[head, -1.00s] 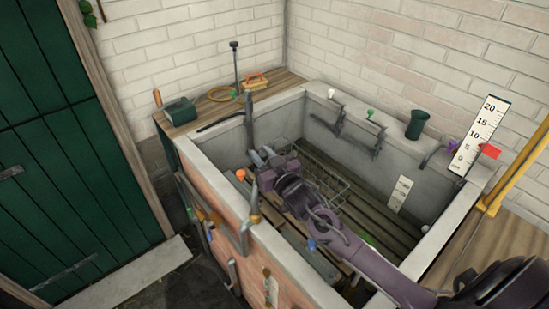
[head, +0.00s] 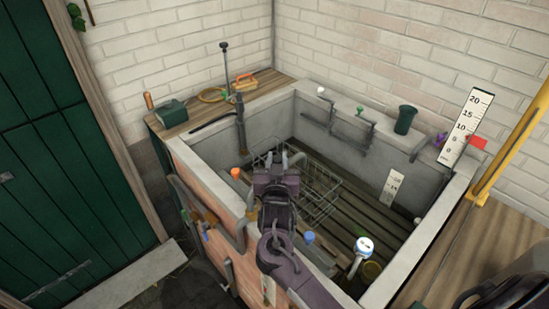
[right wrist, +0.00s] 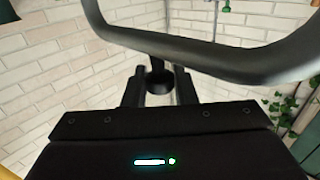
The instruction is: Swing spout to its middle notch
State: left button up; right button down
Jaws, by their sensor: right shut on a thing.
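In the head view, my right gripper (head: 276,163) is above the basin's left wall, near the wire basket. It is shut on a dark, rounded part (right wrist: 158,82), seen between the fingers in the right wrist view. A grey curved pipe, which looks like the spout (head: 251,190), rises beside the gripper from a brass collar on the wall; the gripper hides part of it. A thick dark bent bar (right wrist: 210,55) crosses the right wrist view close to the camera. I cannot tell any notches. My left gripper is not in view.
The wire basket (head: 325,195) stands in the stone basin. White-knobbed (head: 320,91) and green-knobbed (head: 359,111) fittings line the back rim, with a dark green cup (head: 405,119). A numbered scale (head: 465,125) stands at the right. An orange-topped fitting (head: 235,173) is left of the gripper.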

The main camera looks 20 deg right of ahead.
dwell(0.4)
jog(key=c, duration=1.2)
grip_release()
jog(key=shift+c, duration=0.2)
jog(key=shift+s, duration=0.15)
jog(key=shift+s+a+f, duration=0.1)
jog(key=shift+s+a, duration=0.1)
jog(key=shift+s, duration=0.1)
jog(key=b+v, duration=0.2)
jog(key=v, duration=0.5)
